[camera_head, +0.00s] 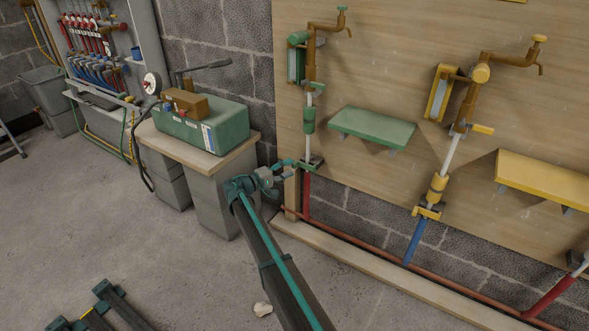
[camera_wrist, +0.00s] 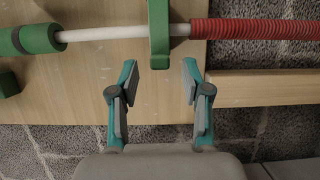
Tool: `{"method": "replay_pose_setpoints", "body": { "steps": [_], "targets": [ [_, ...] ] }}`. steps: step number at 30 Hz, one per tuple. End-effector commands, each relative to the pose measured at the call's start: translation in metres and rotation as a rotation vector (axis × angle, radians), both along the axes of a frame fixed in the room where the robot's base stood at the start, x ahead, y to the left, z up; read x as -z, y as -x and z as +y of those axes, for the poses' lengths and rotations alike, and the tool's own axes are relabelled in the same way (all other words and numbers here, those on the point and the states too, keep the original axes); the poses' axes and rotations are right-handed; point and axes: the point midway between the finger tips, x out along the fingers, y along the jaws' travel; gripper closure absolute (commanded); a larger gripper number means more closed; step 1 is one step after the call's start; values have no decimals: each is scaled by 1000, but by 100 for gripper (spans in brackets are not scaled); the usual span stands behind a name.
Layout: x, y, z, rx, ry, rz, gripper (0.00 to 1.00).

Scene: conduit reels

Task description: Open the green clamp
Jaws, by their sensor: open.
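The green clamp (camera_wrist: 158,38) lies across the pipe in the wrist view, where the white pipe (camera_wrist: 105,33) meets the red corrugated conduit (camera_wrist: 245,29). In the head view the clamp (camera_head: 312,163) is low on the left pipe run, below a green sleeve (camera_head: 308,119). My gripper (camera_wrist: 160,76) is open and empty. Its two fingertips are on either side of the clamp's near end, with a gap on each side. In the head view my gripper (camera_head: 292,170) is just left of the clamp and partly overlaps it. I cannot tell how the clamp is latched.
A green shelf (camera_head: 372,128) is on the wooden board right of the pipe. A yellow pipe run with a yellow clamp (camera_head: 428,212) stands further right. A bench (camera_head: 198,152) with a green toolbox (camera_head: 203,128) is on the left. The floor at left is mostly clear.

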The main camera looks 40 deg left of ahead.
Motion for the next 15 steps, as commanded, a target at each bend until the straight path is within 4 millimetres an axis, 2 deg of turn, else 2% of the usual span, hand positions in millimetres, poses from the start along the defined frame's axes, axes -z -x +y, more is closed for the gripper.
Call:
{"method": "replay_pose_setpoints", "body": {
  "steps": [1, 6, 15],
  "targets": [
    [3, -9, -3, 2, -1, 0, 52],
    [1, -28, -7, 1, -1, 0, 52],
    [0, -37, -10, 1, -1, 0, 52]
  ]
}}
